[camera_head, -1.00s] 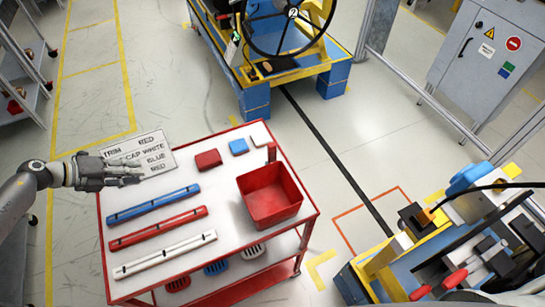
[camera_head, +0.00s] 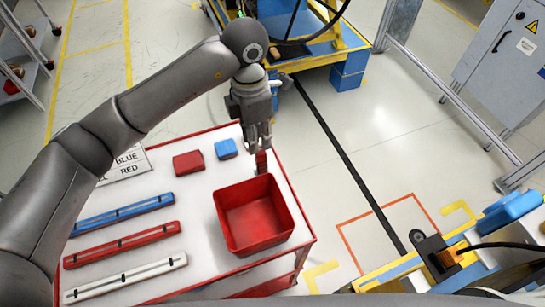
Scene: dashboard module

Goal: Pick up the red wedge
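A red block (camera_head: 188,163) lies on the white top of the red-edged cart, left of the open red bin (camera_head: 254,214). A small upright red piece (camera_head: 262,161) stands at the bin's back edge; I cannot tell from its shape which of the two is the wedge. My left gripper (camera_head: 258,146) points down just above or behind this upright piece, right of the red block. Its fingers are small and overlap in view, so I cannot tell their opening or whether they touch anything. My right gripper is not in view.
A blue block (camera_head: 226,148) lies between the red block and my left gripper. Blue (camera_head: 123,214), red (camera_head: 122,244) and white (camera_head: 124,277) trim strips lie in front. A label sign (camera_head: 126,164) is partly behind my arm. A yellow-blue station (camera_head: 440,262) stands right.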

